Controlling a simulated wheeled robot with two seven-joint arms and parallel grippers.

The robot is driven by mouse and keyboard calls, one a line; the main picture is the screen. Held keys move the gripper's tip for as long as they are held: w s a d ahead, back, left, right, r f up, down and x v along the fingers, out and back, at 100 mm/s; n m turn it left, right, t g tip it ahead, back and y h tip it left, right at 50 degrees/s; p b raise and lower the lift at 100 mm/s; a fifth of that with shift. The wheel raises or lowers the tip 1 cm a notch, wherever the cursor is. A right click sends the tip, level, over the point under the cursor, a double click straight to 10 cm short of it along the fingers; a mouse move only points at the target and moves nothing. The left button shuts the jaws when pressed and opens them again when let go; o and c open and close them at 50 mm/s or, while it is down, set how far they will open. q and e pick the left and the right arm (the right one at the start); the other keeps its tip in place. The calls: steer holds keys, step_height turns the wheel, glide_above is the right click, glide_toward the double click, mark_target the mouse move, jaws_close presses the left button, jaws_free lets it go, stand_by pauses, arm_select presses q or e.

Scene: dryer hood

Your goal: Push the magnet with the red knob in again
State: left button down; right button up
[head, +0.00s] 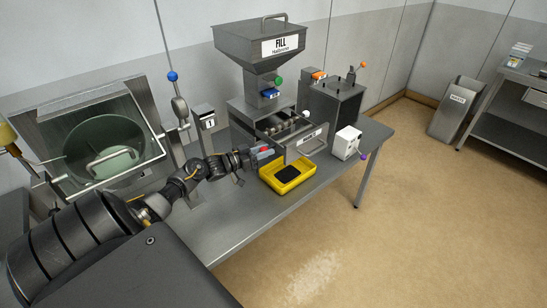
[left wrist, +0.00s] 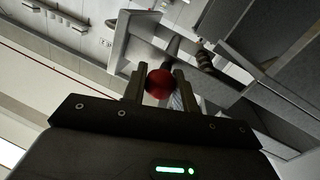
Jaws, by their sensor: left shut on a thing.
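The red knob (left wrist: 159,84) of the magnet sits between the two fingers of my left gripper (left wrist: 160,88) in the left wrist view. My left gripper is shut on it. In the head view the red knob (head: 264,149) shows as a small red spot at the tip of my left gripper (head: 258,156), at the left front of the open magnet drawer (head: 306,148). A dark rod runs from the knob toward the drawer housing in the left wrist view. How far the rod is in cannot be told. My right gripper is not in view.
A yellow tray (head: 293,187) with a dark pad stands on the bench below the drawer. The FILL hopper (head: 262,50) rises behind. A white box (head: 346,142) stands at the right. A steel drum unit (head: 85,135) is at the left.

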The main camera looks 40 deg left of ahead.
arm_select(q)
steer(key=shift+r, duration=0.15)
steer(key=c, duration=1.1)
jaws_free()
steer(key=shift+w, duration=0.1)
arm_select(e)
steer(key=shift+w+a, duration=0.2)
arm_select(q)
steer(key=shift+s+a+f, duration=0.15)
steer(key=shift+s+f, duration=0.05)
steer(key=shift+s, duration=0.1)
steer(key=shift+b+v, duration=1.15)
steer(key=shift+v, duration=4)
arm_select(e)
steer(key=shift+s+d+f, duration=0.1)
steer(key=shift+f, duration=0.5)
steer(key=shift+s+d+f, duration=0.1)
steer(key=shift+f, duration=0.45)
arm_select(q)
steer(key=shift+r, duration=0.1)
